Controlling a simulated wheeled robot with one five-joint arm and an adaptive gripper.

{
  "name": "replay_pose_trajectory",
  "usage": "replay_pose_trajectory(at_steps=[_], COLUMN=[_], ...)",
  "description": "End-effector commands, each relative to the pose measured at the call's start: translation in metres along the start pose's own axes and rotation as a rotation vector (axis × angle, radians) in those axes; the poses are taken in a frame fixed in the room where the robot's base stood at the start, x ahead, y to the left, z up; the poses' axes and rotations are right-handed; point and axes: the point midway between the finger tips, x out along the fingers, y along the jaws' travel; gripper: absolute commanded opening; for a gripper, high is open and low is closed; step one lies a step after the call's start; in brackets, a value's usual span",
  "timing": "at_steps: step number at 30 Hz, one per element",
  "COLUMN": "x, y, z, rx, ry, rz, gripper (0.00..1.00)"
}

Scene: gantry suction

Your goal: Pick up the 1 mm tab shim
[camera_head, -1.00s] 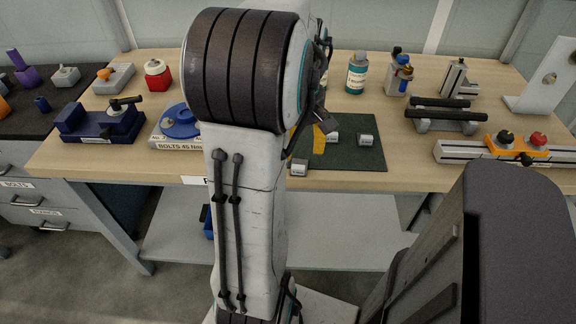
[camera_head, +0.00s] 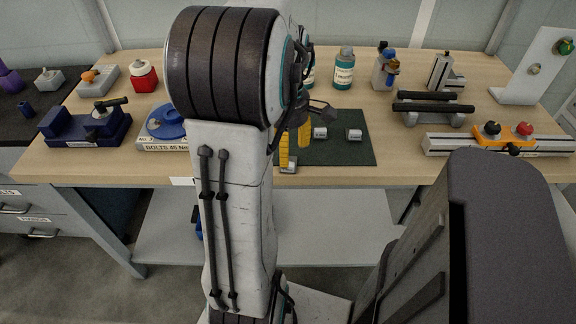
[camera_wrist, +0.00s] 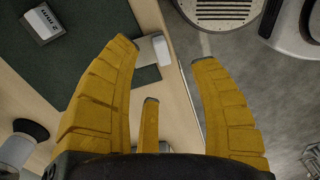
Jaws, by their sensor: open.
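Three small grey blocks with pale labels lie at a dark green mat (camera_head: 345,153) in the head view; the labels are too small to read, so I cannot tell which is the 1 mm tab shim. The front block (camera_head: 288,168) is by the table's front edge, the others (camera_head: 320,133) (camera_head: 354,134) farther back. My gripper (camera_head: 294,157), with yellow fingers, is open above the front block. Another labelled block (camera_wrist: 42,23) lies upper left.
The table's front edge (camera_wrist: 180,75) runs close beside the pale block, with floor beyond.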

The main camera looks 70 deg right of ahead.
Motion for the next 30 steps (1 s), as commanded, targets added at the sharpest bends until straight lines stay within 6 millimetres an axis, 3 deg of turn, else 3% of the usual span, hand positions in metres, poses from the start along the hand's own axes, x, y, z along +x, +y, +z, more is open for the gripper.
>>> replay_pose_trajectory(at_steps=[15,26,30], x=[0.051,0.055,0.054], y=[0.002,0.003,0.003], z=[0.003,0.003,0.003], rx=[0.003,0.003,0.003], ry=[0.000,0.000,0.000], rz=[-0.001,0.001,0.001], gripper=[0.57,0.58,0.46])
